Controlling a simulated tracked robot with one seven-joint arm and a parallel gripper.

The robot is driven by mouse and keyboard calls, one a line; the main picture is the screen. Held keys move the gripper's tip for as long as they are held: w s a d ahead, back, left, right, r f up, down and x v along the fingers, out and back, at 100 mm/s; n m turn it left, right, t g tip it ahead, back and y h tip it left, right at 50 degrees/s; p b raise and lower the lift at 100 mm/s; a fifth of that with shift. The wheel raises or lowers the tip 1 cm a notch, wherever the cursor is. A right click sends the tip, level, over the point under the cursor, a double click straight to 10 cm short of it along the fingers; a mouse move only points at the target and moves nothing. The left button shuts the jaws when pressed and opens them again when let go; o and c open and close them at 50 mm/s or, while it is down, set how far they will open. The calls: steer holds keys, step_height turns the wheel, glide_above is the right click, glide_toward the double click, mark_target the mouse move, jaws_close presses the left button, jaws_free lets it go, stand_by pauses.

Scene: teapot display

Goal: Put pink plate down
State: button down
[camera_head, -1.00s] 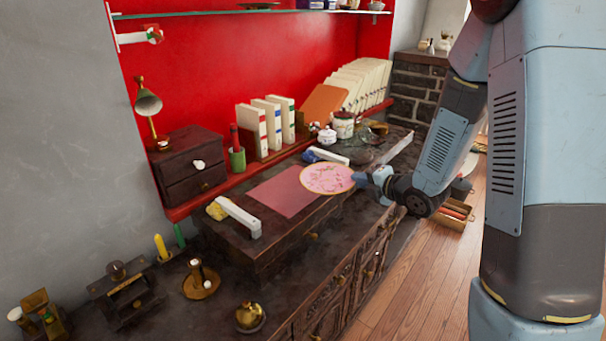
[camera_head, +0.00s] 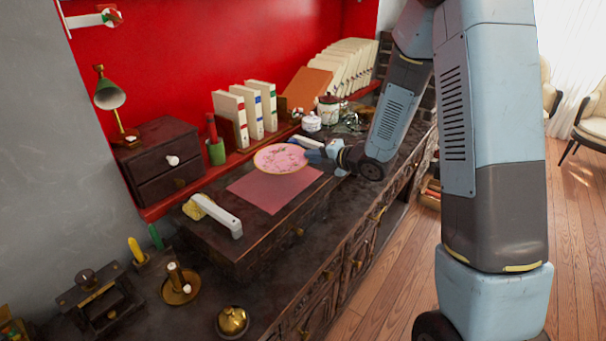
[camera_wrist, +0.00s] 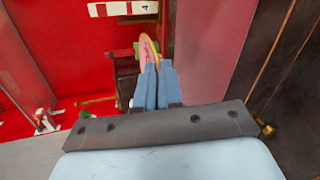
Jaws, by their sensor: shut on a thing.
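The pink plate (camera_head: 279,160) is round with a yellowish rim and a darker pattern. My gripper (camera_head: 314,153) is shut on its right edge. In the wrist view the plate (camera_wrist: 144,52) shows nearly edge-on, between and beyond the blue fingertips of my gripper (camera_wrist: 157,70). In the head view the plate overlaps the far right end of a flat pink mat (camera_head: 262,192) on the raised dark desk top (camera_head: 232,254). I cannot tell whether the plate touches the surface or is held just above it.
A white-handled tool (camera_head: 222,217) lies left of the mat. White binders (camera_head: 246,112), a green cup (camera_head: 215,151) and a small drawer box (camera_head: 158,160) stand along the red wall. A white lidded pot (camera_head: 311,122) stands behind the plate. The mat's near part is clear.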

glide_above(304, 180)
step_height(304, 180, down, 6)
steer(key=shift+r, duration=0.25)
steer(key=shift+s+f, duration=0.1)
steer(key=shift+f, duration=1.3)
steer(key=c, duration=1.6)
jaws_free()
steer(key=shift+o, duration=0.2)
